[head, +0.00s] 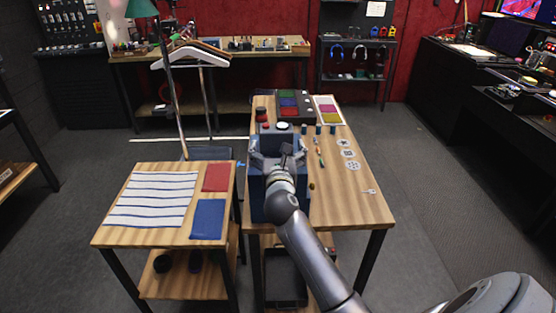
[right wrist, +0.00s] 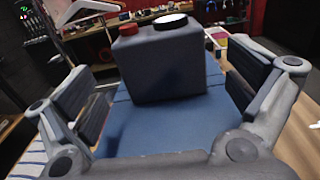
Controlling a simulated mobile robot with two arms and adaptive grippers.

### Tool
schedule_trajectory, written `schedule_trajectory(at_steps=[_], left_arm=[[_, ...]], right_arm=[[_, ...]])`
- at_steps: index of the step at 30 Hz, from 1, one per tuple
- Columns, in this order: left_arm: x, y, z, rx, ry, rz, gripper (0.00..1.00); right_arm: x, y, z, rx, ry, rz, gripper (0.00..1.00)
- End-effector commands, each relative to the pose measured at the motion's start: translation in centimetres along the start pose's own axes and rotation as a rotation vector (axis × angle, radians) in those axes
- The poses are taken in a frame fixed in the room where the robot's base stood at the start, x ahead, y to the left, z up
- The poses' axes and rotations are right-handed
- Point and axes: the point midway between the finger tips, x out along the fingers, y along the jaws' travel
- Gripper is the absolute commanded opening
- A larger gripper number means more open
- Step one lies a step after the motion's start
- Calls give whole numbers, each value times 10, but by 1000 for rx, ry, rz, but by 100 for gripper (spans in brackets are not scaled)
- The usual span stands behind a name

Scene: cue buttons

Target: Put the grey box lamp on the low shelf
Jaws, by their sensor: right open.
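The grey box lamp (right wrist: 160,65) stands upright in the right wrist view, with a red knob and a white disc on top. It rests on a blue surface (right wrist: 165,128). In the head view its top (head: 273,129) shows just beyond my right gripper (head: 278,150). My right gripper is open, its fingers spread to either side of the lamp and apart from it, with nothing held. Low shelves show under the left table (head: 218,262) and under the middle table; I cannot tell which one is meant. My left gripper is out of view.
A blue block (head: 259,205) stands at the middle table's (head: 350,205) left edge. Coloured pads, small cylinders and round discs lie on that table. A dark tray (head: 286,290) sits beneath it. The left table holds a striped sheet (head: 152,200), a red pad and a blue pad.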

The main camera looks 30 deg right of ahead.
Motion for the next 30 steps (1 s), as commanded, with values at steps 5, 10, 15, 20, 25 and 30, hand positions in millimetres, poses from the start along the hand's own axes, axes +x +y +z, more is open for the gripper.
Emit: schedule_trajectory(at_steps=[5, 10, 15, 20, 25, 30], left_arm=[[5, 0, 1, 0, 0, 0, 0], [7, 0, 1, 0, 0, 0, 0], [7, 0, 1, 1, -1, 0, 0], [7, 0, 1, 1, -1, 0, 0], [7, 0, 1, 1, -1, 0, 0], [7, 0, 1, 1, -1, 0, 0]], right_arm=[[-27, 0, -2, 0, 1, 1, 100], [-42, 0, -1, -1, 1, 1, 100], [-47, 0, 0, 0, 0, 0, 100], [-47, 0, 0, 2, 1, 1, 100], [-52, 11, -16, 114, 31, 42, 100], [-68, 39, -54, 442, 127, 137, 100]])
